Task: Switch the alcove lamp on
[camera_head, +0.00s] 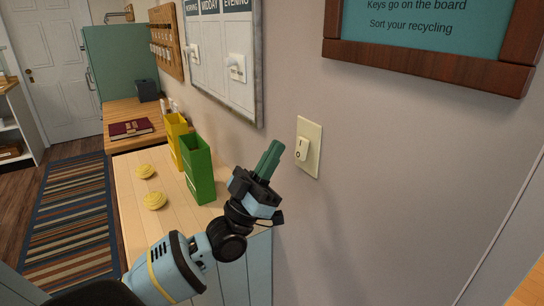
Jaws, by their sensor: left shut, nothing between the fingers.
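A cream wall switch (309,147) is on the grey wall, right of centre. Its rocker is marked I at the top and O at the bottom. I cannot tell for sure which end is pressed in. My left gripper (269,159) is just left of the switch, its green fingers shut with nothing between them. The fingertips point up and toward the wall and look apart from the switch plate. No alcove lamp can be made out. My right gripper is not in view.
A whiteboard (222,60) and a framed sign (429,60) hang above. The wall right of the switch is bare.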

